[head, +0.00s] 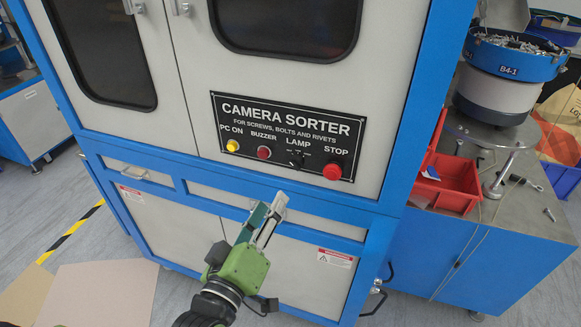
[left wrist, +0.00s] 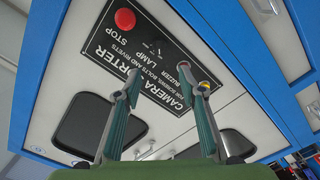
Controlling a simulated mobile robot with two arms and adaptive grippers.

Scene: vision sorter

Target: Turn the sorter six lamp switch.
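The lamp switch (head: 294,159) is a small black knob under the LAMP label on the black camera sorter panel (head: 232,112). It sits between the red buzzer button (head: 264,152) and the larger red stop button (head: 332,171). My left gripper (head: 274,207) is below the panel in the head view, with a visible gap to the switch. In the left wrist view the panel (left wrist: 118,50) appears upside down, and my left gripper (left wrist: 168,88) has its two fingers apart with nothing between the tips. The switch is too small there to read its setting. My right gripper is out of view.
A yellow PC ON button (head: 233,146) is at the panel's left end. The blue cabinet frame (head: 245,205) runs below the panel. On the right, a bench carries red bins (head: 450,180) and a blue-rimmed bowl feeder (head: 505,65). Cardboard (head: 105,290) lies at lower left.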

